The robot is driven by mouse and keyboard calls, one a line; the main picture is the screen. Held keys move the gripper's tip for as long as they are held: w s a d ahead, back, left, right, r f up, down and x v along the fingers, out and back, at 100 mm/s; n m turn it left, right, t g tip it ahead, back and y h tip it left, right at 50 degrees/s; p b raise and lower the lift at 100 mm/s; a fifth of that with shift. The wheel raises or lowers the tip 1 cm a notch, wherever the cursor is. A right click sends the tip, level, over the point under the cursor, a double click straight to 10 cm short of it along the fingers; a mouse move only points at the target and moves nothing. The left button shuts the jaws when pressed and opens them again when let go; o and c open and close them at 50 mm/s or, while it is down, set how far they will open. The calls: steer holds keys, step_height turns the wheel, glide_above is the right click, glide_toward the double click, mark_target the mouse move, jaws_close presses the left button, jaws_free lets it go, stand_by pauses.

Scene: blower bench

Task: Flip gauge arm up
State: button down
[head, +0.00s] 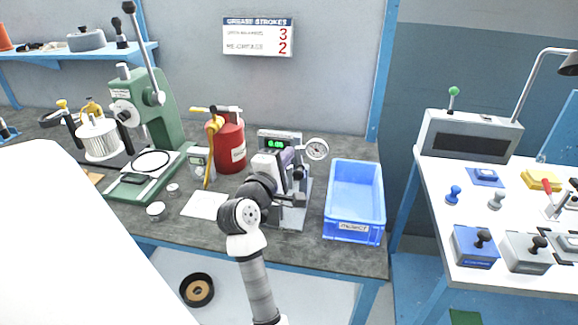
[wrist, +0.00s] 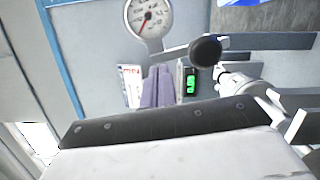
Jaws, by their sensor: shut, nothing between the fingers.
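The gauge stand (head: 292,216) is on the workbench, with a green-lit readout (head: 275,143) at its top and a round dial gauge (head: 317,149) at its upper right. In the wrist view the dial (wrist: 147,18) is at the top, above a grey bar (wrist: 270,41) and a round black knob (wrist: 205,52). The readout (wrist: 191,84) lies below the knob. I cannot tell clearly which piece is the gauge arm. My gripper (head: 287,156) is in front of the stand and hides part of it. Its purple-grey fingers (wrist: 157,86) are together and empty, below the bar.
A blue bin (head: 354,226) stands right of the stand. A red canister (head: 231,148) and a green press (head: 153,115) stand to the left. White paper (head: 204,205) lies at the front. A second table (head: 490,273) with several small parts is at right, across a gap.

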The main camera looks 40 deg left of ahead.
steer(key=shift+w+d+r+m+g+b, duration=0.15)
steer(key=shift+w+d+m+b, duration=0.2)
steer(key=shift+m, duration=0.45)
steer(key=shift+w+d+r+m+g+b, duration=0.1)
steer(key=shift+w+d+r+m+g, duration=0.1)
steer(key=shift+d+m, duration=0.45)
steer(key=shift+a+m, duration=0.15)
steer(key=shift+m, duration=0.1)
